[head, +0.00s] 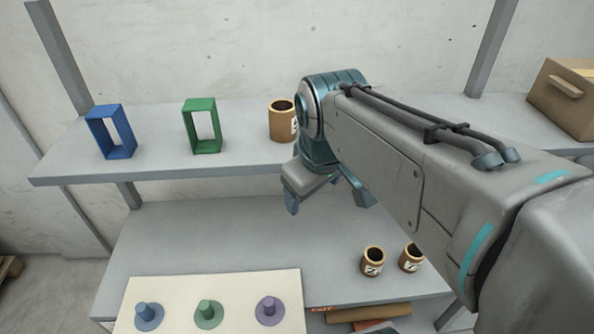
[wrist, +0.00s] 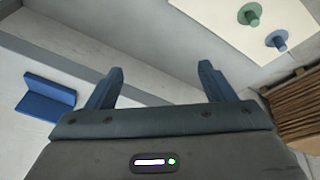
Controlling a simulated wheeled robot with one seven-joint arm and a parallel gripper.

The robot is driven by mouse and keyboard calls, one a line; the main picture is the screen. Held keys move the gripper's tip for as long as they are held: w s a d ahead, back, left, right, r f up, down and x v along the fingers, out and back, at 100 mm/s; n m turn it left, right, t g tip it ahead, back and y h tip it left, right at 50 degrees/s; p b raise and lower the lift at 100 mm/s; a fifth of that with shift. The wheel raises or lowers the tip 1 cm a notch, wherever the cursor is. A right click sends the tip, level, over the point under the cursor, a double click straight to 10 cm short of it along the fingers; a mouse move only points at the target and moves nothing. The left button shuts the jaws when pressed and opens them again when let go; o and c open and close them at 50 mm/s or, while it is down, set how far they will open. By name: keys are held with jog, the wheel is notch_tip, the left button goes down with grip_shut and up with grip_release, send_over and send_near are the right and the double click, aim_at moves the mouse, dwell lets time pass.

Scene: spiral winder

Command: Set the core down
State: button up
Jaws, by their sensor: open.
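My gripper (head: 326,201) is open and empty, in front of the upper shelf's front edge and above the lower deck. One brown core (head: 281,124) with a dark hollow top stands upright on the upper shelf, behind my gripper and partly hidden by my arm. Two smaller-looking labelled cores stand upright on the lower deck at the right, a left one (head: 373,263) and a right one (head: 411,259). No core shows in the wrist view.
A blue frame (head: 94,132) and a green frame (head: 188,127) stand on the upper shelf (head: 150,163). A cream board (head: 180,287) carries blue, green and purple pegs. A cardboard box (head: 563,100) sits at right. The lower deck's middle is clear.

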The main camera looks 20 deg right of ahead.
jog(key=s+f+m, duration=0.4)
jog(key=shift+f+m+t, duration=0.25)
jog(key=shift+m+t, duration=0.05)
jog(key=shift+m, duration=0.1)
jog(key=shift+d, duration=0.1)
